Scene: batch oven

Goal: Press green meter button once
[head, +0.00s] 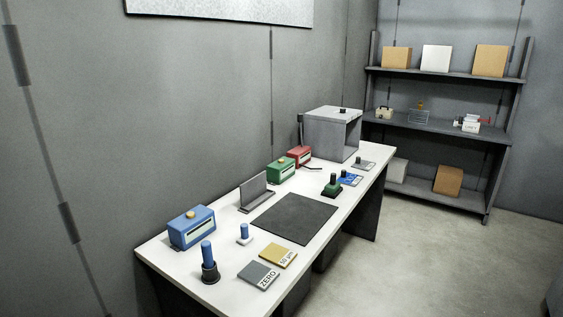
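A green meter (280,170), a small box with a pale display strip on its front, stands near the wall on the long white table (222,262). It sits between a red meter (299,157) and a grey L-shaped stand (256,193). A small raised part seems to show on top of the green meter, but it is too small to make out as a button. My gripper is not in this view, so its place and state do not show.
A blue meter (192,227) with a tan knob stands at the near left. A dark mat (295,218) lies mid-table. A grey oven box (332,133) stands at the far end. Shelves (440,127) stand behind.

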